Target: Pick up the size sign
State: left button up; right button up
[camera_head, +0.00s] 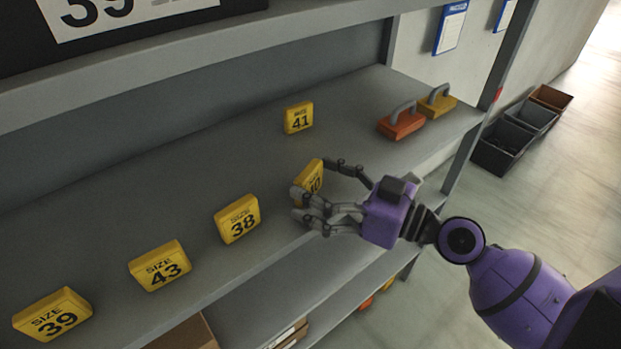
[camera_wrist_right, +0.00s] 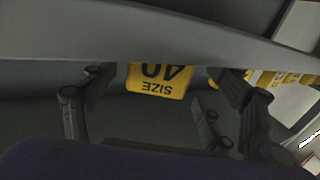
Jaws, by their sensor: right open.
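Several yellow size signs stand on the grey shelf (camera_head: 190,210). My right gripper (camera_head: 318,184) is open at the shelf's front edge, around the size 40 sign (camera_head: 315,172), with fingers to either side of it. The fingers partly hide this sign in the head view. In the right wrist view the size 40 sign (camera_wrist_right: 157,80) appears upside down between the open fingers. The size 38 sign (camera_head: 237,219), size 43 sign (camera_head: 160,266) and size 39 sign (camera_head: 52,314) stand to the left. The size 41 sign (camera_head: 298,117) stands farther back. My left gripper is not in view.
An orange handled block (camera_head: 401,124) and a yellow one (camera_head: 437,104) sit at the shelf's right end. A higher shelf (camera_head: 150,62) runs above. Dark bins (camera_head: 503,146) stand on the floor at right.

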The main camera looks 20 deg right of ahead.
jog(key=shift+w+a+r, duration=0.45)
jog(key=shift+w, duration=0.15)
jog(key=shift+w+a+f+p, duration=0.25)
jog(key=shift+w+f+p, duration=0.05)
jog(key=shift+f+p, duration=0.05)
jog(key=shift+s+f, duration=0.1)
jog(key=shift+c, duration=1.3)
jog(key=c, duration=1.2)
